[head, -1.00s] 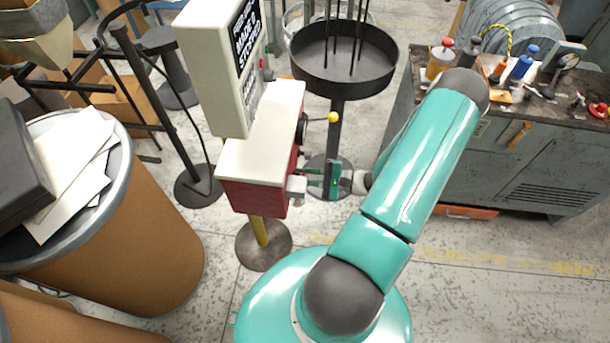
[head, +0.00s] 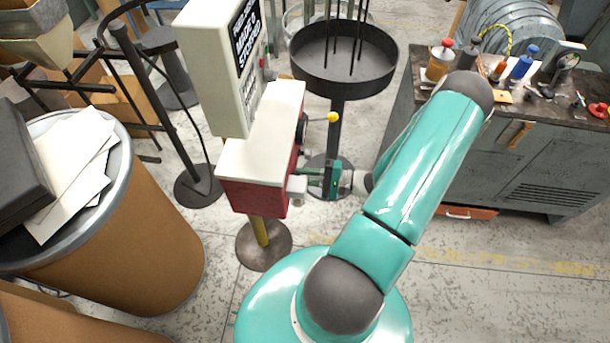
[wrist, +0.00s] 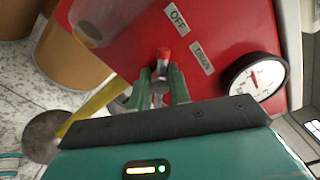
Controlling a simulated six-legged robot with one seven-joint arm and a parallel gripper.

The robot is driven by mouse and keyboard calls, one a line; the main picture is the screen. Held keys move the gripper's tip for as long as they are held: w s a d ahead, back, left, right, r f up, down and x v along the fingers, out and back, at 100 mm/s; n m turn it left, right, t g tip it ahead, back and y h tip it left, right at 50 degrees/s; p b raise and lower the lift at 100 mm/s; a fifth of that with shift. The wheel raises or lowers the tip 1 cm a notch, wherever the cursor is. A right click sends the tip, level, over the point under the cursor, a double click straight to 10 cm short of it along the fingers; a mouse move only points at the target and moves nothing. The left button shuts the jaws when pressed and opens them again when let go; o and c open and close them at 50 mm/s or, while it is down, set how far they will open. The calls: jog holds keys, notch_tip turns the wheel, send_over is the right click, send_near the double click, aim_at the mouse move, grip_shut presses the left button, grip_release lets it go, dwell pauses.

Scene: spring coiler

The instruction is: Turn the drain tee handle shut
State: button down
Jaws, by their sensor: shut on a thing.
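The drain tee handle, with a red tip (wrist: 163,53), stands out from the red front of the machine in the wrist view, beside a DRAIN label (wrist: 201,57) and an OFF label (wrist: 177,18). My gripper (wrist: 162,88) is shut on the handle, with a green finger on either side of it. The fingers and the dark gripper body hide the handle's lower part. In the head view my gripper (head: 308,177) is at the right side of the red box (head: 252,196), and the handle cannot be made out there.
A round dial gauge (wrist: 256,77) is right of the handle in the wrist view. A yellow-knobbed lever (head: 333,117) sticks out above my gripper. A black round tray (head: 345,65) stands behind, a cluttered workbench (head: 540,150) at right, and a brown drum (head: 135,225) at left.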

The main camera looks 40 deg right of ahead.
jog(key=c, duration=1.3)
grip_release()
jog(key=v, duration=1.3)
jog(key=shift+s+d, duration=0.2)
jog(key=shift+s, duration=0.15)
